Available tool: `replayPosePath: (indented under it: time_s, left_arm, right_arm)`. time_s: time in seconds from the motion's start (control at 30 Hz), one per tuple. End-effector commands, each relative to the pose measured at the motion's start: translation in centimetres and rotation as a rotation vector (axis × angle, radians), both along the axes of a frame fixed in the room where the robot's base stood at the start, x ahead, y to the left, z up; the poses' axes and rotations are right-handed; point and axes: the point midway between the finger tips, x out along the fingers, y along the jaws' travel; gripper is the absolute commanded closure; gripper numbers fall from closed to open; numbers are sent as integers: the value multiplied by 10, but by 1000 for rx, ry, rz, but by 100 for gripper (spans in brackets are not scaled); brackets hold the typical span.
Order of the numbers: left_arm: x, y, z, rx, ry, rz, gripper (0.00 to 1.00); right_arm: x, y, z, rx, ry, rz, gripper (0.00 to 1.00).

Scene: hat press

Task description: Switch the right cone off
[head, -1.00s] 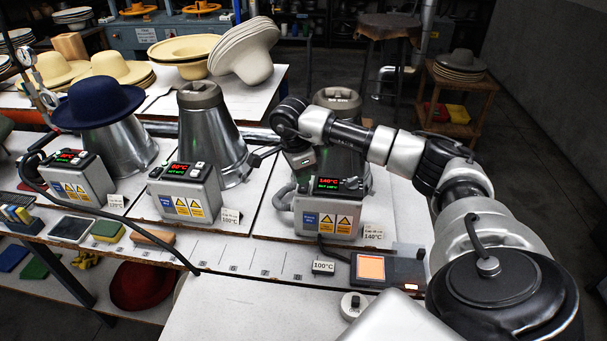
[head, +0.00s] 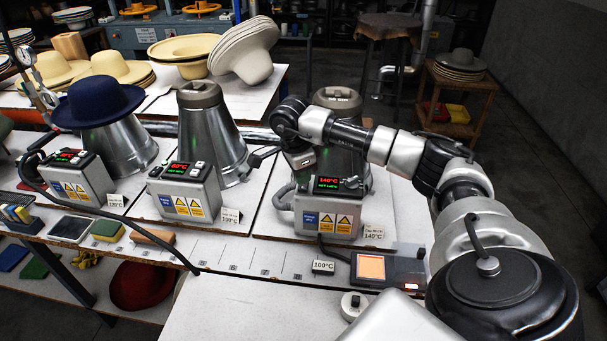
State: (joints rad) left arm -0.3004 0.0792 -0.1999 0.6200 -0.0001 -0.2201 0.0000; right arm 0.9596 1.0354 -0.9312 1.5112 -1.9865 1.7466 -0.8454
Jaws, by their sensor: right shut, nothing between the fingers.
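The right cone (head: 347,97) is a grey metal cone at the back right of the bench, partly hidden behind my right arm. Its grey control box (head: 312,203) stands in front of it. The display (head: 327,183) on the box is lit, with red digits that look like 140°C above a green line. My right gripper (head: 303,174) points down at the top left of this box, beside the display. It is shut and empty. The switch there is hidden by the gripper, and I cannot tell whether the fingers touch it. My left gripper is not in view.
The middle cone (head: 213,125) and its box (head: 186,193) stand left of my right gripper. A blue hat (head: 98,101) sits on the left cone (head: 122,145). A small device with an orange screen (head: 371,267) and a white knob (head: 354,304) are in front.

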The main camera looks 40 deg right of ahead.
Motion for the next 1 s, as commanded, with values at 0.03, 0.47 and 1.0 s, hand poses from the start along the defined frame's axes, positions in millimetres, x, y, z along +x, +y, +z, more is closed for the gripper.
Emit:
replayPosePath:
  time_s: [0.03, 0.47, 1.0]
  left_arm:
    - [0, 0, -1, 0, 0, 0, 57]
    - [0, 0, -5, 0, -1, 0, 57]
    - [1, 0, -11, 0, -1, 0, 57]
  right_arm:
    - [0, 0, -2, 0, 0, 0, 100]
    - [0, 0, -8, 0, 0, 0, 100]
    - [0, 0, -16, 0, 0, 0, 100]
